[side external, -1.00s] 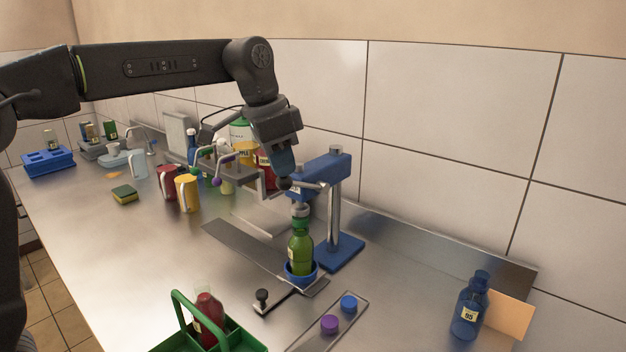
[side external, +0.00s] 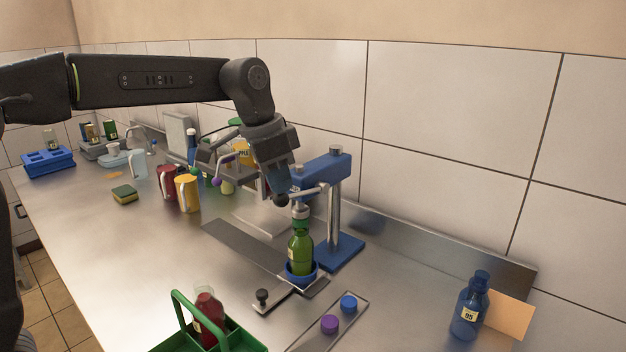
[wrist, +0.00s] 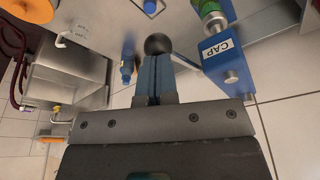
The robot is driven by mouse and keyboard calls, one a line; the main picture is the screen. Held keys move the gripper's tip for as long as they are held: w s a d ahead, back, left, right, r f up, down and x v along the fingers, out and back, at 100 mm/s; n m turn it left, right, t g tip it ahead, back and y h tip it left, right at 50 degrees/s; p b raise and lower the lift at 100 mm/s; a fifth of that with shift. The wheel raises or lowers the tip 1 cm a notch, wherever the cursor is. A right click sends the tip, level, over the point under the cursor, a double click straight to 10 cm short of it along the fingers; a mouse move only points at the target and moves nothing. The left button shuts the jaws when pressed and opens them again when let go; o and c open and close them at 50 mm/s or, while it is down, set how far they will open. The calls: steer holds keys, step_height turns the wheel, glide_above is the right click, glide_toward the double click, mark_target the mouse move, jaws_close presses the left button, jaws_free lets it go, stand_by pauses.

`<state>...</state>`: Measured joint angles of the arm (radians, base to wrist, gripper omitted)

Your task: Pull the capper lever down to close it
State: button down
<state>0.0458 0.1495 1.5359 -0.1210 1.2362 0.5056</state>
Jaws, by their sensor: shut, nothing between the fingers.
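The capper (side external: 322,172) is a blue press on a post, marked CAP in the wrist view (wrist: 222,48). Its grey lever (side external: 308,191) reaches left from the head to a dark ball knob (side external: 281,200), slanting slightly down. The knob also shows in the wrist view (wrist: 157,44), right at my fingertips. My gripper (side external: 279,190) is shut with its blue fingers together, pointing down onto the knob; it seems to touch it from above. A green bottle (side external: 300,256) stands upright in a blue cup (side external: 301,279) under the capper head, its top just below the chuck.
A green carrier (side external: 232,340) with a red bottle stands front left. A tray (side external: 330,318) holds a purple and a blue cap. A blue bottle (side external: 468,312) stands at right. Pitchers (side external: 187,193) and a dispenser rack stand behind left. The tiled wall is close behind.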

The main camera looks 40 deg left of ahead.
mark_target(279, 197)
steer(key=shift+f, duration=0.15)
steer(key=shift+s+f, duration=0.1)
steer(key=shift+f, duration=0.75)
steer(key=shift+x, duration=0.9)
steer(key=shift+s+a+f, duration=0.1)
steer(key=shift+s+f, duration=0.05)
